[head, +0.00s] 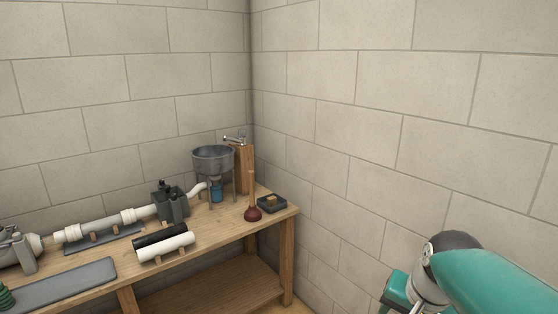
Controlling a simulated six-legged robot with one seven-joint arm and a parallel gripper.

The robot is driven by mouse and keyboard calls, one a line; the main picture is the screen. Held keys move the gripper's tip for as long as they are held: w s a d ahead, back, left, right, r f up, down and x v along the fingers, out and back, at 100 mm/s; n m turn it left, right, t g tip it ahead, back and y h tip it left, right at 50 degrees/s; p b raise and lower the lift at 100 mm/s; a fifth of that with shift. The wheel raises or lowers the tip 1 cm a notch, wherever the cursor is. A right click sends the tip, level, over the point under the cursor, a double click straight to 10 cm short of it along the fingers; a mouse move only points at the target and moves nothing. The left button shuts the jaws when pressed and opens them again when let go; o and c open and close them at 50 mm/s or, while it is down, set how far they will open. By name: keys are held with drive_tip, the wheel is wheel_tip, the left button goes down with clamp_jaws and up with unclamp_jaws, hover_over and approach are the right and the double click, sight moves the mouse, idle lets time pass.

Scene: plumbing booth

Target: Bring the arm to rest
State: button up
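My arm shows at the lower right of the head view as a teal link with a dark joint and a light grey section. It is apart from the wooden workbench (224,231), in front of the right-hand block wall. My gripper's fingers cannot be made out; the end of the arm is cut off by the bottom edge or hidden behind its own links. Whether the gripper holds anything cannot be seen.
The bench stands in the corner at left, with a metal basin (213,163), a plunger (253,213), a black tray (272,204), a white pipe (166,248), a black pipe (160,235) and a grey mat (75,283). Room between bench and my arm looks free.

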drive_tip(key=s+a+n+t, duration=0.1)
drive_tip(key=s+a+n, duration=0.5)
drive_tip(key=s+a, duration=0.1)
drive_tip(key=shift+s+a+r+n+t, duration=0.2)
drive_tip(key=shift+s+r+n+t, duration=0.15)
drive_tip(key=shift+s, duration=0.3)
drive_tip(key=shift+o, duration=0.3)
idle(0.9)
